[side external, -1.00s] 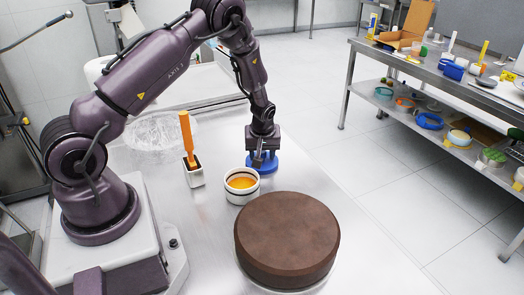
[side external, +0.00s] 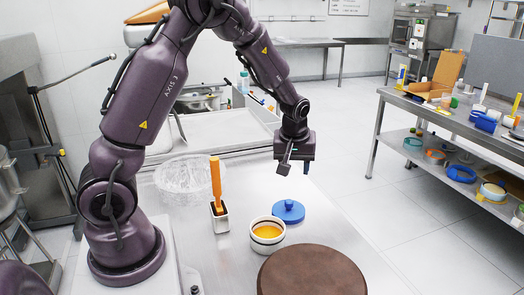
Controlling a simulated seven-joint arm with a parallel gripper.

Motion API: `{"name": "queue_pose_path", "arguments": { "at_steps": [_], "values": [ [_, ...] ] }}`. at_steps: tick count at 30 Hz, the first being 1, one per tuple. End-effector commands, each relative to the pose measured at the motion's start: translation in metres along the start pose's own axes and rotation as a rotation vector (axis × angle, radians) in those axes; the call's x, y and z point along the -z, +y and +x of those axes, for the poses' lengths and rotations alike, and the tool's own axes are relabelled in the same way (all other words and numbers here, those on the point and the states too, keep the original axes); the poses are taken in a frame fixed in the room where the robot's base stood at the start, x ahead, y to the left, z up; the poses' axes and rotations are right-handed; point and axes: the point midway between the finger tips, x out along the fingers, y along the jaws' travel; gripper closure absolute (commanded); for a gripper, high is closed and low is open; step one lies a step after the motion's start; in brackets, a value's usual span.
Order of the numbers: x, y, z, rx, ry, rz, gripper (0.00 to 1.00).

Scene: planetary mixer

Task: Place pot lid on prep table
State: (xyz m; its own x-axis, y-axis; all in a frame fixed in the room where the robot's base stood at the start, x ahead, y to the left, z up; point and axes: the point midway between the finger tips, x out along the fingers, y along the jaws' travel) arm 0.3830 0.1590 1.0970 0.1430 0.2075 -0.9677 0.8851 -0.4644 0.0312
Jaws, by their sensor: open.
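The blue pot lid (side external: 288,210) lies flat on the steel prep table (side external: 345,240), knob up, just behind and to the right of the white pot (side external: 267,236). The pot is uncovered and shows orange contents. My gripper (side external: 296,170) is open and empty, raised above and behind the lid and clear of it. Nothing hides the lid.
A large brown round cake (side external: 312,272) sits in front of the pot. A metal holder (side external: 219,217) with an orange-handled tool stands to the left. A clear bowl (side external: 190,180) is behind it. A cluttered shelf table (side external: 460,125) stands across the aisle.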

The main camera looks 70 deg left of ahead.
Motion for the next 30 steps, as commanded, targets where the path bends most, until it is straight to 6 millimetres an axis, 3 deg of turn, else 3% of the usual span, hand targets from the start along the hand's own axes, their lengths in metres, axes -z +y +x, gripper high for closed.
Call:
{"name": "queue_pose_path", "arguments": {
  "at_steps": [1,6,12,15,21,30],
  "values": [
    [-0.007,0.004,-0.025,-0.043,-0.003,0.046,0.52],
    [-0.047,0.002,-0.106,-0.168,-0.010,0.275,0.52],
    [-0.101,-0.024,-0.181,-0.290,0.038,0.580,0.52],
    [-0.128,-0.043,-0.206,-0.332,0.082,0.730,0.52],
    [-0.164,-0.075,-0.229,-0.367,0.166,0.950,0.52],
    [-0.176,-0.086,-0.233,-0.369,0.197,1.030,0.52]
  ]
}}
